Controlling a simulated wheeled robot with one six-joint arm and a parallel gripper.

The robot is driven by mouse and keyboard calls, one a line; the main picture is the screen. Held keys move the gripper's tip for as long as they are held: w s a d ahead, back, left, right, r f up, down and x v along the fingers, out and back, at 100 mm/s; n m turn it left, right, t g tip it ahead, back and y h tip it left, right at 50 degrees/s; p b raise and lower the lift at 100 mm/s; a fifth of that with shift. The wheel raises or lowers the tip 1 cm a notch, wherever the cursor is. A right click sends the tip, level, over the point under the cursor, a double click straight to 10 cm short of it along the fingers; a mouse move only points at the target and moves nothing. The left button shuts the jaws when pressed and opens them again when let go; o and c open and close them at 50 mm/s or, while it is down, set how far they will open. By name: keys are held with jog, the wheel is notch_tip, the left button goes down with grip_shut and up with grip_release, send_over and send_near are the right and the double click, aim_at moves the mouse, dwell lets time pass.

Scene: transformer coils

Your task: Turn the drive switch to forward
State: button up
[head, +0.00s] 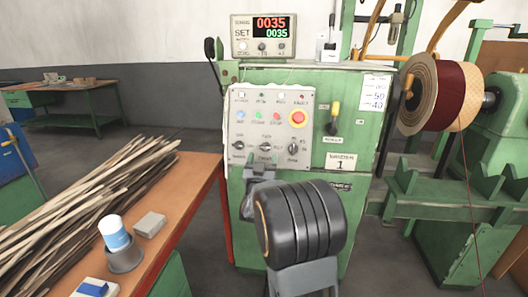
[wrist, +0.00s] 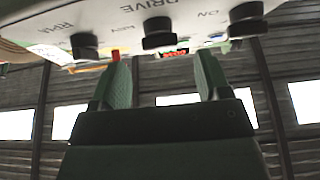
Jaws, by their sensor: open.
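The drive switch is the middle of three black rotary knobs low on the grey control panel (head: 270,118). In the head view its knob (head: 265,144) sits just above my gripper (head: 262,166). In the wrist view the knob (wrist: 159,32) hangs below the upside-down label DRIVE. My gripper (wrist: 162,62) is open and empty there, with one green finger on each side of the knob in the picture. The knob appears beyond the fingertips, apart from them. Its exact pointer position is too small to read. My arm hides part of the machine below the panel.
A left knob (head: 238,145) and a right knob (head: 293,148) flank the drive switch closely. A red emergency button (head: 298,117) and coloured push buttons are above. A counter display (head: 264,36) stands on top. A bench (head: 195,185) with wood strips is left.

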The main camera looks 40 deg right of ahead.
aim_at(265, 149)
jog(key=shift+x, duration=2.05)
jog(key=shift+c, duration=0.2)
jog(key=c, duration=0.9)
